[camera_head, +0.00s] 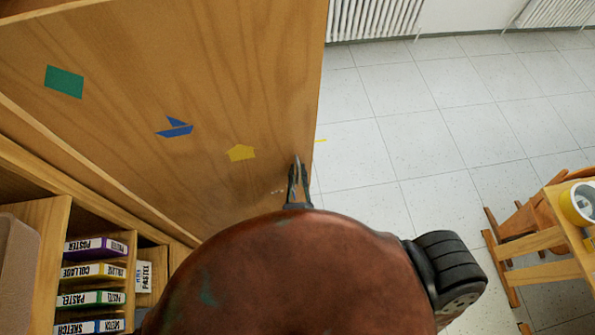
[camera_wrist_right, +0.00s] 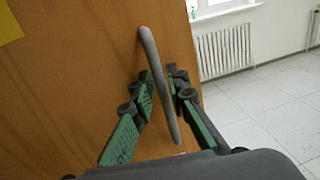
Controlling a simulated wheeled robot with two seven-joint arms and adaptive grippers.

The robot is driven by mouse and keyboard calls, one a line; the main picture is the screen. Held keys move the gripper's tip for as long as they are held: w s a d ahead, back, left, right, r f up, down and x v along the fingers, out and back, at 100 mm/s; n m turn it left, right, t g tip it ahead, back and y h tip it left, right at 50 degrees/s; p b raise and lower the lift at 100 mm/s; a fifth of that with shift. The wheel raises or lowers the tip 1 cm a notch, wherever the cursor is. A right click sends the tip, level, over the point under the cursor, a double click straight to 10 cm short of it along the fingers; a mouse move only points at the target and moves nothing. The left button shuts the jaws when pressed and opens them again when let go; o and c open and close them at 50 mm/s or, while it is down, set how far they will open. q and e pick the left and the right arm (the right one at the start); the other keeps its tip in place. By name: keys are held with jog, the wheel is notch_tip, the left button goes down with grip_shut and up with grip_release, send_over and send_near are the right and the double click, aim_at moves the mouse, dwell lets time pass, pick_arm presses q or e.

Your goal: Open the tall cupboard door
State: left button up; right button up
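The tall cupboard door (camera_head: 200,60) is a wooden panel with a green rectangle, a blue boat and a yellow pentagon on it. It stands swung out from the cupboard (camera_head: 38,225), whose shelves show at lower left. My right gripper (camera_head: 298,178) is at the door's face near its free edge. My arm hides part of the door's lower area. My left gripper is not in view.
Labelled boxes (camera_head: 95,271) lie stacked on the shelves. A wooden chair (camera_head: 525,235) and a table with a yellow cup (camera_head: 579,203) are at the right. Radiators (camera_head: 375,18) line the far wall. The tiled floor (camera_head: 420,130) beyond the door is clear.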

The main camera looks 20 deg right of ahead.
jog(key=shift+s, duration=0.3)
jog(key=v, duration=0.7)
jog(key=shift+a, duration=0.1)
jog(key=s+d+f+m+g+y+b, duration=0.1)
jog(key=s+d+f+m+g+b, duration=0.2)
jog(key=f, duration=1.2)
jog(key=s+d+f+m+g+b, duration=0.1)
jog(key=d+f+m+g, duration=0.35)
jog(key=f, duration=1.05)
jog(key=s+d+f+m+g+y+b, duration=0.1)
jog(key=s+d+f+m+g+b, duration=0.3)
jog(key=f, duration=1.1)
jog(key=s+d+f+m+g+y+b, duration=0.1)
jog(key=s+d+f+m, duration=0.4)
jog(key=s+f+m, duration=0.5)
jog(key=s+d+f+m+g+y+b, duration=0.2)
jog(key=s+f+m, duration=0.7)
jog(key=f, duration=0.7)
jog(key=s+d+g+b, duration=0.1)
jog(key=s+d+b, duration=0.1)
jog(key=s+d, duration=0.1)
jog(key=shift+s+d+m+g, duration=0.15)
jog(key=shift+s+m+g, duration=0.2)
jog(key=shift+s, duration=0.05)
